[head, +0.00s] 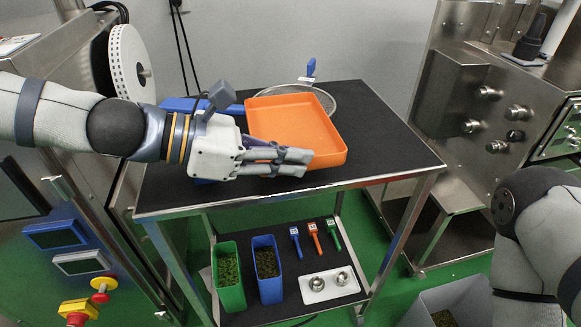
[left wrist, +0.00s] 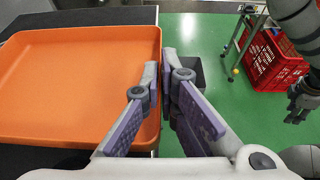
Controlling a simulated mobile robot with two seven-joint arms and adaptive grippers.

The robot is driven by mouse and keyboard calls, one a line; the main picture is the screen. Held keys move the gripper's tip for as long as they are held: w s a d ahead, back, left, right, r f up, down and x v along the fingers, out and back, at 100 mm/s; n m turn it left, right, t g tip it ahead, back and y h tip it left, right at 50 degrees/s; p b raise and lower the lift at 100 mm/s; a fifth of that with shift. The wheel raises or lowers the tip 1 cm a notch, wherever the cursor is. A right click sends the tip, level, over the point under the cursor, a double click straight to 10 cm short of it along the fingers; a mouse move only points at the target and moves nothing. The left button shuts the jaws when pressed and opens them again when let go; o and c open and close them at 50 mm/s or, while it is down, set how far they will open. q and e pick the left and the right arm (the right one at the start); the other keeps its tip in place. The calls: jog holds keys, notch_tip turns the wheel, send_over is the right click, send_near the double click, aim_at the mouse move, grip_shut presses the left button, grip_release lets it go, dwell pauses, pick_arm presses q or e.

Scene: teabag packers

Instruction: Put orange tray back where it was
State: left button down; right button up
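The orange tray (head: 295,120) is a shallow, empty, open box at the middle of the black-topped table (head: 385,150). My left gripper (head: 305,163) is at the tray's near wall in the head view. In the left wrist view the tray (left wrist: 80,85) fills the left side, and my left gripper (left wrist: 161,72) has one finger inside its wall and one outside. The fingertips close on the wall. I cannot tell whether the tray touches the tabletop. My right gripper (left wrist: 297,107) shows small and dark at the right edge of the left wrist view; its opening is unclear.
A sieve (head: 328,100) with a blue handle lies behind the tray. A blue tray (head: 175,104) lies to its left, partly hidden by my arm. The lower shelf holds green (head: 229,280) and blue (head: 267,270) containers. Steel machines flank the table. A red crate (left wrist: 272,62) stands farther off.

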pick_arm(q)
notch_tip(320, 180, down, 3)
jog(key=shift+r, duration=0.45)
jog(key=c, duration=2.3)
grip_release()
jog(key=shift+f, duration=0.35)
jog(key=o, duration=0.5)
jog(key=shift+r, duration=0.1)
pick_arm(e)
jog(key=shift+s+f, duration=0.45)
